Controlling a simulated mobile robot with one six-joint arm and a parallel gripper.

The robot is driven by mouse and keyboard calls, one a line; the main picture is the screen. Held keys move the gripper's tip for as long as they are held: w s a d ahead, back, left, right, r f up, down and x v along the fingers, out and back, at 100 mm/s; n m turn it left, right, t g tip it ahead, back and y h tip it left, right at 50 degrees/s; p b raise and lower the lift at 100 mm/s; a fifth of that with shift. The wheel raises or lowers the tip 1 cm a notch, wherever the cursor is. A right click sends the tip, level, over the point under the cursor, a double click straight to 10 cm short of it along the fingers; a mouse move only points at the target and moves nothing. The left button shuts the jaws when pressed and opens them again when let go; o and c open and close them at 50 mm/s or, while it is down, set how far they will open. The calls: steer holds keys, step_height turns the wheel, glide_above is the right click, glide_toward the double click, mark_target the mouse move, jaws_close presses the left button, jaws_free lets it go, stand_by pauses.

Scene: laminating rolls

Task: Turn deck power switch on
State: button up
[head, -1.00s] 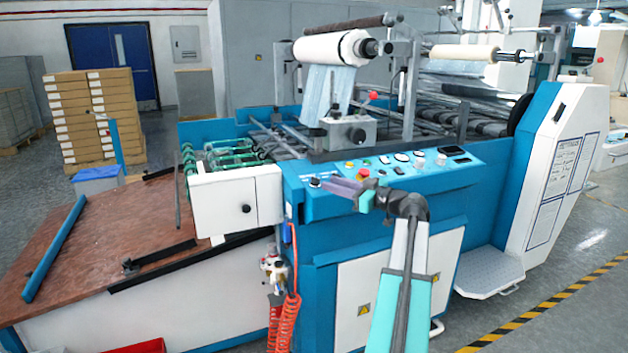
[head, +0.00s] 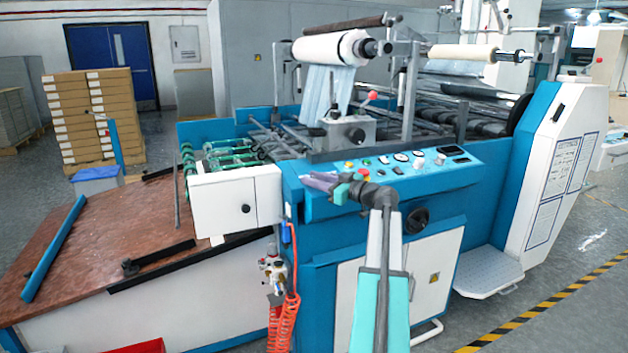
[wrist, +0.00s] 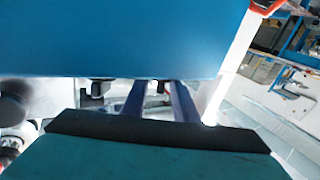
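The sloped blue control panel (head: 440,172) runs along the near side of the laminating machine in the head view. My gripper (head: 312,180) is at the panel's left end, over the spot where a small dark knob showed before. That knob, possibly the deck power switch, is now hidden behind my gripper. In the wrist view my gripper (wrist: 158,100) shows two purple-blue fingers with a gap between them. I see nothing held in the gap. A blue surface fills the top of that view. Whether the fingers touch the panel or straddle the knob cannot be told.
A red-capped button (head: 364,173) and several other buttons and dials sit right of my gripper. A grey block (head: 350,132) stands behind the panel. A white box (head: 236,197) is at the left. A black handwheel (head: 416,220) is on the front below the panel.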

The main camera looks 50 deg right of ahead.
jaws_close()
